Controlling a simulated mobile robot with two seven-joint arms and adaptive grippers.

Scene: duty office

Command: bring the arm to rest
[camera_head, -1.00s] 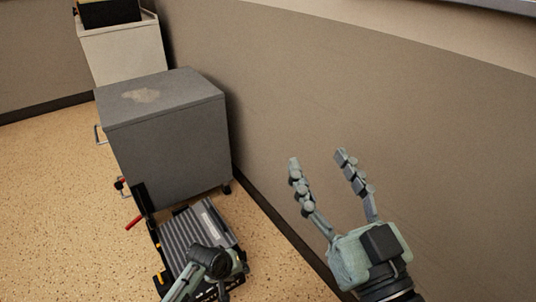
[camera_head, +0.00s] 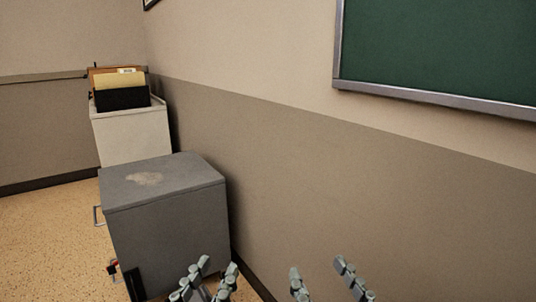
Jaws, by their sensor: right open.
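My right gripper (camera_head: 317,267) is at the bottom edge, right of centre. Its two jointed fingers point up and stand well apart with nothing between them. My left gripper (camera_head: 218,266) is at the bottom edge, left of it, in front of the lower part of the grey cabinet. Its two fingers are apart with nothing visible between them. The palms and wrists of both are cut off below the picture.
A grey cabinet (camera_head: 165,225) with a pale patch on top stands against the wall (camera_head: 380,210). Behind it a white cabinet (camera_head: 133,140) carries a file holder (camera_head: 122,97) with folders. A green board (camera_head: 440,45) hangs at upper right. Speckled floor (camera_head: 45,235) is clear at left.

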